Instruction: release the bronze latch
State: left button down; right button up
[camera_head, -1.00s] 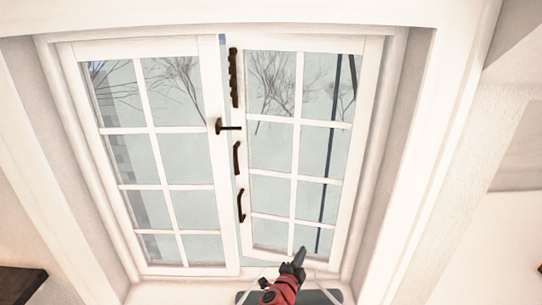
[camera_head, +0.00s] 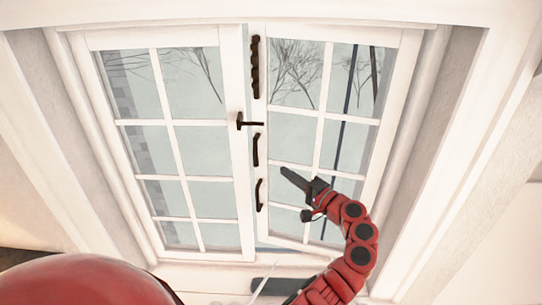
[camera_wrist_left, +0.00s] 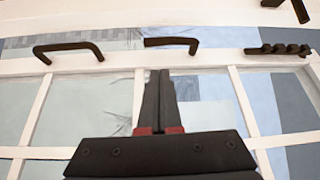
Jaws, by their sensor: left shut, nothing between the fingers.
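The latch is a dark bronze T-shaped handle (camera_head: 247,122) at the middle edge of the left window sash, its bar pointing right across the seam. It appears partly at the top right of the left wrist view (camera_wrist_left: 299,11). My left gripper (camera_head: 286,173) is shut and empty, in front of the right sash, below and right of the latch and apart from it. Its shut fingers (camera_wrist_left: 160,74) point toward the sash's handle edge in the left wrist view. My right gripper is not in view.
The right sash carries an upper curved handle (camera_head: 256,150), a lower handle (camera_head: 260,195) and a bumpy dark strip (camera_head: 255,67) along its inner edge. The right sash (camera_head: 262,220) looks slightly out of line with the left one. A deep white frame (camera_head: 420,130) surrounds the window.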

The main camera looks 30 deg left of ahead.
pick_arm(q)
jog(key=shift+a, duration=0.1)
jog(key=p+x, duration=0.3)
jog(key=x, duration=0.5)
jog(key=shift+w+a+r, duration=0.1)
jog(key=shift+a, duration=0.25)
jog(key=shift+w+a, duration=0.2)
jog(key=shift+a, duration=0.35)
jog(key=shift+p, duration=0.3)
jog(key=shift+d+p, duration=0.1)
jog(key=shift+p, duration=0.4)
jog(key=shift+s+m, duration=0.2)
jog(key=shift+m, duration=0.2)
